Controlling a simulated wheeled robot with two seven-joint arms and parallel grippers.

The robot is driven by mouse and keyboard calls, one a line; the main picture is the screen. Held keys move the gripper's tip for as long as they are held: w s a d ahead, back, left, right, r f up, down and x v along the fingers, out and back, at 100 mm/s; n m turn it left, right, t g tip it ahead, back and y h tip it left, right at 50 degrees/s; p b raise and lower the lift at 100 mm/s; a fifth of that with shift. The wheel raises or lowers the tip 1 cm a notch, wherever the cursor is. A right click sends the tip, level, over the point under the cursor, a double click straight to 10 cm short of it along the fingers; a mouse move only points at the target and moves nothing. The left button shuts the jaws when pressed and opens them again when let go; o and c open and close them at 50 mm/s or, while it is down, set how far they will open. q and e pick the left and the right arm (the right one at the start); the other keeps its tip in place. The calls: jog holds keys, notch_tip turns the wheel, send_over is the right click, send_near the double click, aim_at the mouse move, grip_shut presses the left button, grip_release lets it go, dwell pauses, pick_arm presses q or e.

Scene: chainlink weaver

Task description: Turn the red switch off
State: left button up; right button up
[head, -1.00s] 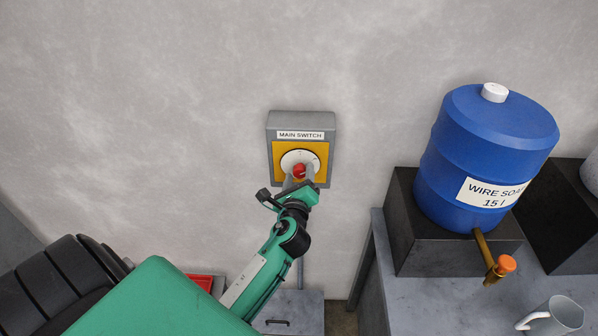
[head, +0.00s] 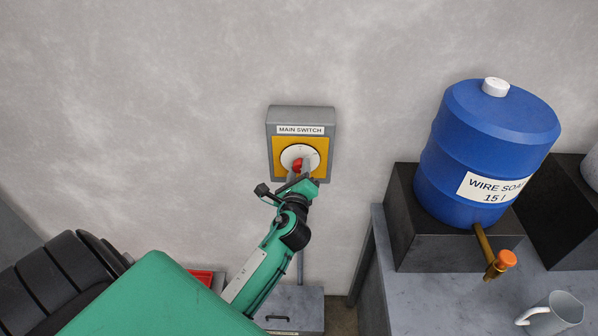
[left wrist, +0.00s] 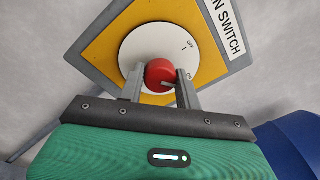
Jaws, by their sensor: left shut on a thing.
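The red switch (head: 297,164) is a round knob on a white dial, on a yellow plate of the grey box labelled MAIN SWITCH (head: 300,114). It also shows in the left wrist view (left wrist: 159,72), where the dial carries small OFF and ON marks. My left gripper (head: 299,172) reaches up to it from below. In the left wrist view its two grey fingers (left wrist: 160,84) stand on either side of the knob and are shut on it. The fingers hide part of the lower dial. I cannot tell which mark the knob points to. My right gripper is not in view.
A blue barrel (head: 487,135) labelled WIRE SOAP, with an orange-handled tap (head: 505,259), stands on a dark block at the right. A grey mug (head: 563,311) is on the table below. The wall around the switch box is bare.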

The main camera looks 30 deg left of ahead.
pick_arm(q)
jog(key=n+b, duration=0.2)
jog(key=n, duration=0.1)
jog(key=shift+f, duration=0.2)
jog(key=n+b, duration=0.2)
jog(key=n, duration=0.1)
jog(key=shift+n+y, duration=0.3)
jog(key=shift+n, duration=0.1)
jog(key=n+b, duration=0.2)
jog(key=n, duration=0.1)
jog(key=shift+n, duration=0.7)
jog(key=shift+r+b, duration=0.1)
jog(key=shift+b, duration=0.2)
jog(key=o, duration=1)
